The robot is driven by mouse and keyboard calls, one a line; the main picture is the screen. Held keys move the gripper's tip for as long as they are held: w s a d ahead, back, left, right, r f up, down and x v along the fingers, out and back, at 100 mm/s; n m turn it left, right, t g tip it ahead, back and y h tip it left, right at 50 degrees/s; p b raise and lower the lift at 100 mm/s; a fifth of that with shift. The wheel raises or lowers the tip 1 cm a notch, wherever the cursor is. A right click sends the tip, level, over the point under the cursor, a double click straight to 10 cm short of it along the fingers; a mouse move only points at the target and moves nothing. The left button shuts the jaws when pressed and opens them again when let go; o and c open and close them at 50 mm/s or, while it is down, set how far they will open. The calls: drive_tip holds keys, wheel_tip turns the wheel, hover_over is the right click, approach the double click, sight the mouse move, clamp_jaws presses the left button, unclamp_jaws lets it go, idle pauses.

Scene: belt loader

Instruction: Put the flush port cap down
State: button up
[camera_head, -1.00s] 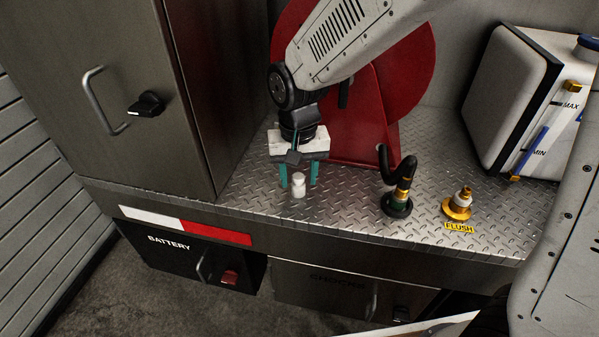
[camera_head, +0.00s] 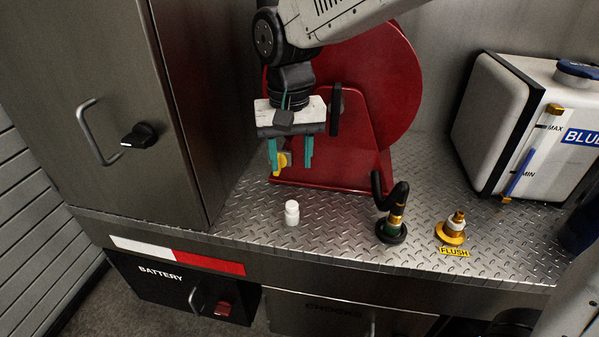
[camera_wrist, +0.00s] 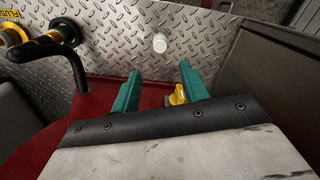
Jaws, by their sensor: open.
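The flush port cap, a small white cylinder with a narrower top (camera_head: 292,213), stands upright on the diamond-plate deck (camera_head: 335,228). It also shows in the wrist view as a small white disc (camera_wrist: 159,43), beyond the fingertips. My gripper (camera_head: 290,160) is above and behind the cap, its teal fingers apart and nothing between them touching the cap. In the wrist view the two fingers (camera_wrist: 160,73) are spread with a clear gap. The flush port (camera_head: 453,228), a brass fitting with a white part, stands uncapped at the right, by a yellow FLUSH label (camera_head: 454,252).
A black bent hose fitting (camera_head: 391,212) stands between cap and flush port. A red reel (camera_head: 385,100) is behind my gripper, with a yellow part (camera_head: 280,163) near the fingers. A steel cabinet (camera_head: 170,110) is left; a white tank (camera_head: 490,125) is right. Deck around the cap is clear.

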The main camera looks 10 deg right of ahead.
drive_tip(key=s+d+r, duration=0.4)
drive_tip(key=s+d, duration=0.3)
drive_tip(key=d, duration=0.4)
drive_tip(key=s+d+f+t, duration=0.1)
drive_tip(key=s+d+f, duration=0.1)
drive_tip(key=s+d, duration=0.8)
drive_tip(key=s, duration=0.3)
drive_tip(key=shift+s, duration=0.15)
